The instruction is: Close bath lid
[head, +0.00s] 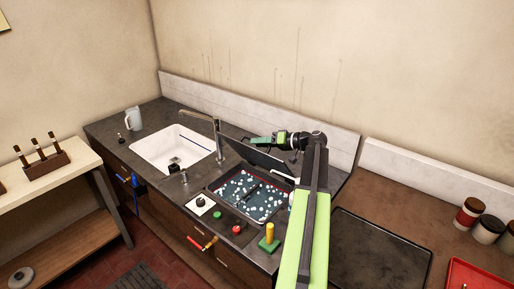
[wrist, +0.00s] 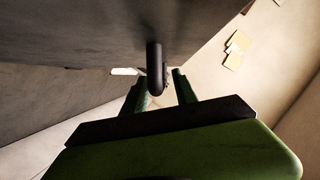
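The bath (head: 233,203) is a dark basin sunk in the counter, with white foam on its liquid. Its lid (head: 240,151) is a dark panel that stands raised and tilted along the back of the bath. In the wrist view the lid's dark face (wrist: 70,40) fills the upper left. A dark rounded handle (wrist: 155,65) sticks out from it. My gripper (head: 262,141) is at the lid's upper edge in the head view. In the wrist view my gripper's fingers (wrist: 160,85) are apart, with the handle's end between them and a gap on its right.
A white sink (head: 172,148) with a tap (head: 212,125) lies left of the bath. Green and red buttons (head: 236,230) and a yellow peg on a green base (head: 269,237) stand along the front. A dark mat (head: 380,250) and jars (head: 470,212) are at right.

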